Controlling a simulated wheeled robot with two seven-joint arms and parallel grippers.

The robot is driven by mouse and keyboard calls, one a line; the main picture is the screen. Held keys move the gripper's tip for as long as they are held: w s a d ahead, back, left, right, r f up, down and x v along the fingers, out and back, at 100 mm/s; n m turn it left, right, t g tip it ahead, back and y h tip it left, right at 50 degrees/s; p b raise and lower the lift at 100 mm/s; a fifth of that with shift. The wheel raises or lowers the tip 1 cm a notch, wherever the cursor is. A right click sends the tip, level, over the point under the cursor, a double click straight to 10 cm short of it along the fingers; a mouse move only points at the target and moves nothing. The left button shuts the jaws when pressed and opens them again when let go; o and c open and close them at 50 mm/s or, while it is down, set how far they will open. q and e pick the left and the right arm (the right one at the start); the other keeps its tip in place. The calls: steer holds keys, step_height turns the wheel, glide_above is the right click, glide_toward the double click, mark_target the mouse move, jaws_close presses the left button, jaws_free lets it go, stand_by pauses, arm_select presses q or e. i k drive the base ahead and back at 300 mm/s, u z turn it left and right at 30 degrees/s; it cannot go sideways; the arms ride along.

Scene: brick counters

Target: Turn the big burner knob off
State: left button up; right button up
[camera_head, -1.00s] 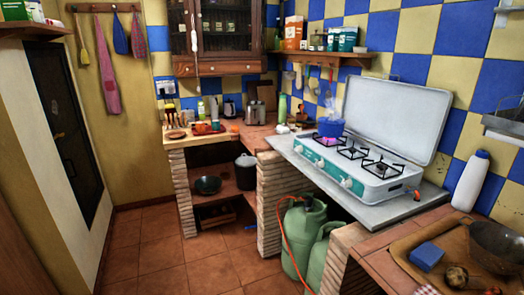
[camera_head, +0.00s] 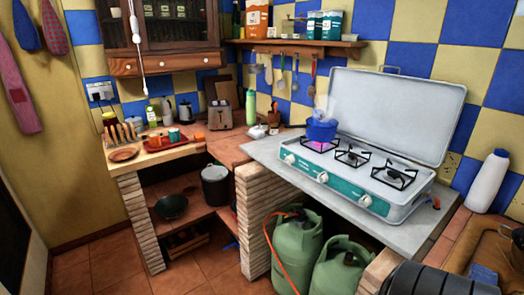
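A white and teal camping stove (camera_head: 345,186) stands on the grey counter with its lid open. Its front panel has three white knobs: a left knob (camera_head: 290,158), a middle knob (camera_head: 322,177) and a right knob (camera_head: 365,200). A steaming blue pot (camera_head: 321,130) sits on the left burner, with a pink-purple flame (camera_head: 318,146) under it. The middle burner (camera_head: 352,158) and right burner (camera_head: 394,177) show no flame. I cannot tell the knobs' exact angles. Neither of my grippers is in view.
Green gas bottles (camera_head: 298,252) with an orange hose stand below the counter. A white bottle (camera_head: 487,181) stands right of the stove. A dark rounded part (camera_head: 440,280), seemingly my arm, covers the lower right. Floor (camera_head: 205,270) is clear at the lower left.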

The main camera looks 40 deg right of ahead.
mark_target(291, 159)
steer(key=i, duration=3.55)
steer(key=z, duration=2.6)
